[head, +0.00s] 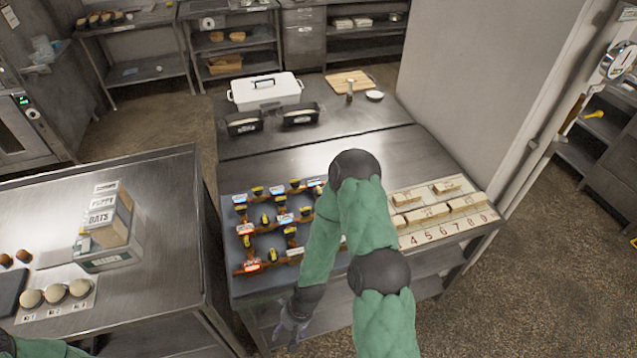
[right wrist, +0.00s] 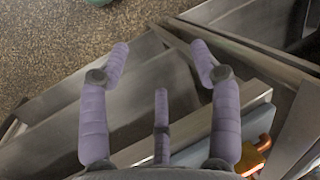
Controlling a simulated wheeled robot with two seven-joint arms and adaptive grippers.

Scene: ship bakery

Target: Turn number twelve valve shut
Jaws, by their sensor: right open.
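The valve board (head: 238,215) lies on the middle table, carrying orange-brown pipes and several small valves (head: 265,219) with yellow-and-black handles and small labels. The labels are too small to read, so I cannot tell which valve is number twelve. My right arm covers the board's right part. My right gripper (head: 288,333) hangs at the table's front edge, below and in front of the board. In the right wrist view the right gripper (right wrist: 160,62) is open and empty, its fingers apart. An orange pipe end (right wrist: 262,143) shows at lower right there. My left gripper is out of view.
A numbered rack (head: 442,233) with wooden blocks stands right of the board. A white lidded box (head: 264,91) and two dark tins (head: 243,124) are behind. The left table holds an oats box (head: 105,230) and dough balls (head: 55,293). A gap separates the tables.

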